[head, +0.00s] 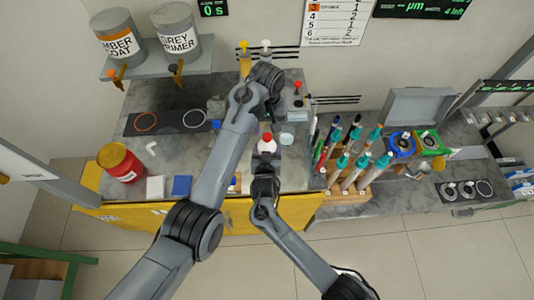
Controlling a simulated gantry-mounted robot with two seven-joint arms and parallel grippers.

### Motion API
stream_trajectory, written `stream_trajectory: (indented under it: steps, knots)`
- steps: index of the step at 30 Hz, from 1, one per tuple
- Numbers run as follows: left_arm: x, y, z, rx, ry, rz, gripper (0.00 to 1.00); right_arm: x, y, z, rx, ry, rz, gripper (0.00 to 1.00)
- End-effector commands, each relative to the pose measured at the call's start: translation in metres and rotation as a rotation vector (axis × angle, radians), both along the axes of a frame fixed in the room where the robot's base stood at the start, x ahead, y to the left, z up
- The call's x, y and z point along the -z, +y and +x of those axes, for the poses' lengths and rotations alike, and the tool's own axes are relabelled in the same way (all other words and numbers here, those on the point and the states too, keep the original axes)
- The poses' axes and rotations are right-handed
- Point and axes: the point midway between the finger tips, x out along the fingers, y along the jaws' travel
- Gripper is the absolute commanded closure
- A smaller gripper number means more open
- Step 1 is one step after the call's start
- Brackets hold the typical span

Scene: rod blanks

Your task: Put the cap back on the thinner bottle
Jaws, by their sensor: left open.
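A small white bottle with a red top (267,145) stands near the middle of the counter. My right gripper (266,157) is at its near side; I cannot tell whether its fingers touch the bottle. My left gripper (272,112) is open and points down just behind that bottle, partly hidden by its own wrist. A pale round piece (287,138) lies to the right of the bottle; I cannot tell whether it is a cap or a small jar. A clear container with a red top (297,103) stands further back to the right. Which bottle is the thinner one is unclear.
A rack (347,195) of several blue-green-topped rods stands right of the bottle. Two cans, including a grey primer can (178,42), sit on a shelf.

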Motion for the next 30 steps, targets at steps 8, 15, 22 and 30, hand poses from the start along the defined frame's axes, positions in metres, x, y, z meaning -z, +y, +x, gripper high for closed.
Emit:
stream_trajectory:
  steps: [8,15,22,30]
  knots:
    - [0.03,0.0,0.0,-0.001,0.0,0.001,0.46,0.0,0.0,0.0,0.0,0.001,0.0,1.0]
    - [0.037,0.0,0.0,0.0,-0.001,0.0,0.46,0.0,0.0,0.0,0.0,0.001,0.0,1.0]
    - [0.037,0.0,0.0,0.0,-0.001,0.0,0.48,0.0,0.0,0.0,0.0,0.001,0.0,1.0]
    - [0.037,0.0,0.0,0.0,-0.001,0.0,0.89,0.0,0.0,0.0,0.0,0.001,0.0,1.0]
